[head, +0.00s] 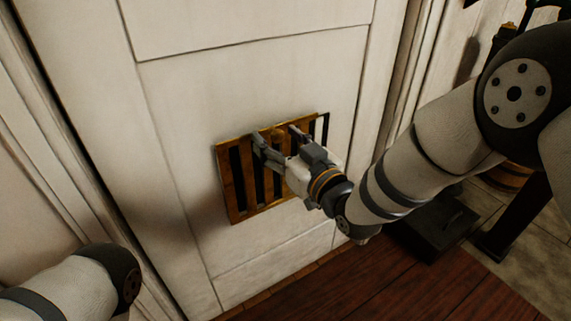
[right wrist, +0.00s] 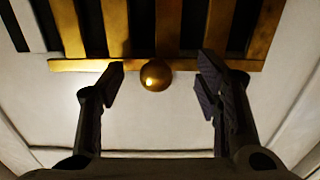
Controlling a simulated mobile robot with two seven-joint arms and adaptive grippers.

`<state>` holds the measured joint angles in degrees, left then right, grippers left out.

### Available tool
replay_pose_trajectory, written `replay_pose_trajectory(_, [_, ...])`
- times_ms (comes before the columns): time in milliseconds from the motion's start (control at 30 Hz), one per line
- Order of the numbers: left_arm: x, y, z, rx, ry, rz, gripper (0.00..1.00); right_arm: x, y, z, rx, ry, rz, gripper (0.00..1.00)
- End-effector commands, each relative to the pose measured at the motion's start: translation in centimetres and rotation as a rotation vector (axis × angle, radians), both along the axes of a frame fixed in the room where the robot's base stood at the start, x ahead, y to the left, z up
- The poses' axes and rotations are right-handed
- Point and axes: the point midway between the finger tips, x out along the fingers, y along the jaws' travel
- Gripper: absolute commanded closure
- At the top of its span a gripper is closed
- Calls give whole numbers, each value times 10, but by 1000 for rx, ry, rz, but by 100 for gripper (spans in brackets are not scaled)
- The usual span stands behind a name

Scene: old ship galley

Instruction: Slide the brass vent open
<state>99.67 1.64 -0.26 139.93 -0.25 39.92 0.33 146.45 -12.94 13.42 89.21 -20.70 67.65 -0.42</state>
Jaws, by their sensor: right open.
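The brass vent (head: 238,183) is a slatted grille set low in a white panelled wall or door in the head view. Dark gaps show between its slats. A round brass knob (right wrist: 155,76) shows there, between my two fingers. My right gripper (head: 279,143) is open in front of the vent, its fingers spread to either side of the knob, with space on both sides in the right wrist view (right wrist: 160,80). My left gripper is out of view.
White panelling (head: 265,82) surrounds the vent. A reddish plank floor (head: 385,285) lies below. At the right are a dark box (head: 432,228) on the floor and a wooden tub (head: 505,177), partly behind my right arm. The wall left of the vent is clear.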

Motion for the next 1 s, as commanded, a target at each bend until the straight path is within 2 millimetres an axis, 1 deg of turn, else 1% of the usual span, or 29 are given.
replay_pose_trajectory(67, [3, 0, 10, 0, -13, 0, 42, -8, -7, 6, -1, -1, -1, 42])
replay_pose_trajectory(200, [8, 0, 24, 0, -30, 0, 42, -27, -20, 7, -1, -1, -1, 42])
replay_pose_trajectory(500, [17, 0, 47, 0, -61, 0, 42, -64, -48, 6, -1, 0, -2, 42])
replay_pose_trajectory(633, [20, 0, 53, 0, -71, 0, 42, -79, -58, 4, 0, 0, -1, 42])
replay_pose_trajectory(767, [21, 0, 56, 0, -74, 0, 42, -86, -63, 2, -1, -1, -1, 42])
replay_pose_trajectory(1000, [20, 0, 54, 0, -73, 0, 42, -86, -64, 1, 0, 0, -1, 42])
